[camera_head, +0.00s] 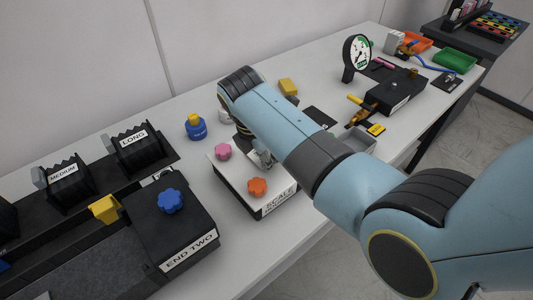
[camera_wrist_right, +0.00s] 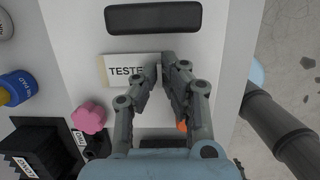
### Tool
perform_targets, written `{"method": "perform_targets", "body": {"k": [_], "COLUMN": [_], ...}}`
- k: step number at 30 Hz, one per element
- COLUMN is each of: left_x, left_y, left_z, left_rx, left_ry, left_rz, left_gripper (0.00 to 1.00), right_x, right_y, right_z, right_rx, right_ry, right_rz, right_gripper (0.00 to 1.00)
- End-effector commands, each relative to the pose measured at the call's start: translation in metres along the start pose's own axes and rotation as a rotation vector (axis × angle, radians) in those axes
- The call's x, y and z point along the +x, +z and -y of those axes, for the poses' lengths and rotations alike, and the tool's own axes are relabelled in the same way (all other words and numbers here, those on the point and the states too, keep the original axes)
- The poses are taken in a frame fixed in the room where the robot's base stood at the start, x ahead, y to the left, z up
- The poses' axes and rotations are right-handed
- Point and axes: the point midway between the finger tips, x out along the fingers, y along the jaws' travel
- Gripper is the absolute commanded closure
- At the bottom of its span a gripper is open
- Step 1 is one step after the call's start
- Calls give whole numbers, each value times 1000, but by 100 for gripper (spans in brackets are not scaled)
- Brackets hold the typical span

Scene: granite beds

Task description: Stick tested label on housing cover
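The white housing (camera_head: 250,180), with lettering on its front that I can only partly read, stands on the bench. It carries a pink knob (camera_head: 223,152) and an orange knob (camera_head: 257,187). My right gripper (camera_head: 263,158) is over it, mostly hidden by my blue arm in the head view. In the right wrist view, a pale label (camera_wrist_right: 126,70) reading "TESTE" lies flat against the white surface, its right end covered by a fingertip. My left gripper is not in view.
A black fixture marked END TWO (camera_head: 175,225) with a blue knob is to the left. A dial gauge (camera_head: 356,57) and a black box (camera_head: 395,92) stand farther right.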

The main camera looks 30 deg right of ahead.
Motion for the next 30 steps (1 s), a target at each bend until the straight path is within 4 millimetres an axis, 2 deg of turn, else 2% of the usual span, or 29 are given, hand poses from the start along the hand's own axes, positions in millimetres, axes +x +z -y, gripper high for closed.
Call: {"method": "perform_targets", "body": {"k": [30], "left_x": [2], "left_y": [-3], "left_z": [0], "left_rx": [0], "left_ry": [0], "left_rz": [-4], "left_gripper": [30], "right_x": [7], "right_y": [-2], "right_z": [0], "right_rx": [0], "right_ry": [0], "right_rz": [0], "right_gripper": [100]}}
